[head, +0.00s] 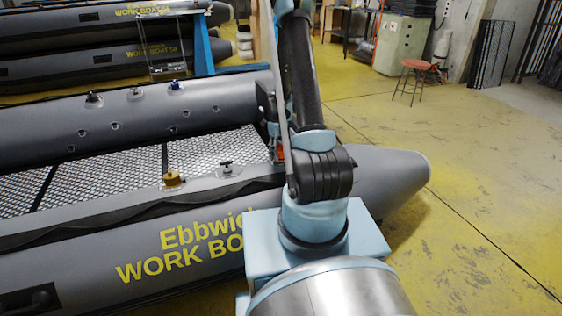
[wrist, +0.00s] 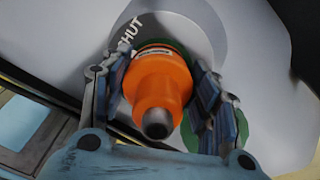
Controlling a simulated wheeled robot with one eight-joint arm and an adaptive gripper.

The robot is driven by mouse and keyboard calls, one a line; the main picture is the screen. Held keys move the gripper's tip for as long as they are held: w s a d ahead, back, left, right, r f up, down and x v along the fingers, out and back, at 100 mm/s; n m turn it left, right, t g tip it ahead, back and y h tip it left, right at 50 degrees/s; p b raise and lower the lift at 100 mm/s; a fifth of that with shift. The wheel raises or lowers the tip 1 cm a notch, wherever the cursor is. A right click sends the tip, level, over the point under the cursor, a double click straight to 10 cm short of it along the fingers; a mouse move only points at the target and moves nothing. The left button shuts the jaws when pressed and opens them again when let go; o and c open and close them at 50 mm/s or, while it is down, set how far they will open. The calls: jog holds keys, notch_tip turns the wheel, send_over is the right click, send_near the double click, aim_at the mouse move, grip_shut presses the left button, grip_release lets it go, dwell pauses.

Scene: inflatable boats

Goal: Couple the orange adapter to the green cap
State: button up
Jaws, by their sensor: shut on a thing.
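The orange adapter (wrist: 160,85) is between the two fingers of my gripper (wrist: 168,105) in the wrist view, with its dark metal end toward the camera. My gripper is shut on it. Green shows just behind the adapter's far end (wrist: 165,43) and again at the lower right, past the right finger (wrist: 243,130). I take this green to be the green cap, but cannot tell if both patches are one part. The adapter overlaps the green in the picture; whether they touch or are coupled is hidden. In the head view only a small orange patch (head: 280,154) shows beside my arm.
The grey boat (head: 130,235) lies alongside me. A tan cap (head: 172,178) and a grey fitting (head: 225,167) stand on its near tube; blue and dark caps (head: 176,85) are on the far tube. A red stool (head: 415,66) stands on open yellow floor, right.

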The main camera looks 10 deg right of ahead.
jog(key=shift+s+d, duration=0.25)
jog(key=shift+d, duration=0.1)
jog(key=m, duration=0.4)
jog(key=shift+d, duration=0.1)
jog(key=o, duration=1.6)
jog(key=w+r, duration=0.1)
jog(key=r, duration=0.2)
jog(key=w+r, duration=0.1)
jog(key=r, duration=0.3)
jog(key=a+r, duration=0.1)
jog(key=r, duration=0.3)
jog(key=shift+w+r, duration=0.25)
jog(key=shift+w, duration=0.15)
